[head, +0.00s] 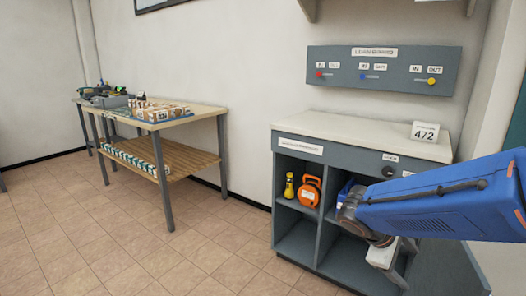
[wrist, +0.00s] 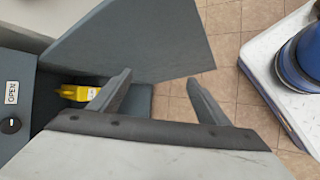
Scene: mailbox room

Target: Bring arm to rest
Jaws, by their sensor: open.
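My arm is a blue link reaching in from the right in the head view, in front of the right part of the grey cabinet (head: 295,178). My gripper (wrist: 160,82) is open and empty in the wrist view, with two dark fingers apart and floor tiles and grey panels beyond them. In the head view its fingertips cannot be made out clearly behind the arm. A grey door panel (wrist: 150,45) stands swung out beyond the fingers, beside the cabinet front with its OPEN label (wrist: 12,92) and a black knob (wrist: 11,126).
The cabinet shelves hold a yellow item (head: 289,186), an orange reel (head: 310,191) and a blue item (head: 345,190). A 472 sign (head: 425,132) stands on the counter (head: 350,130). A wooden table (head: 205,110) with small boxes stands left. The tiled floor (head: 130,240) between is clear.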

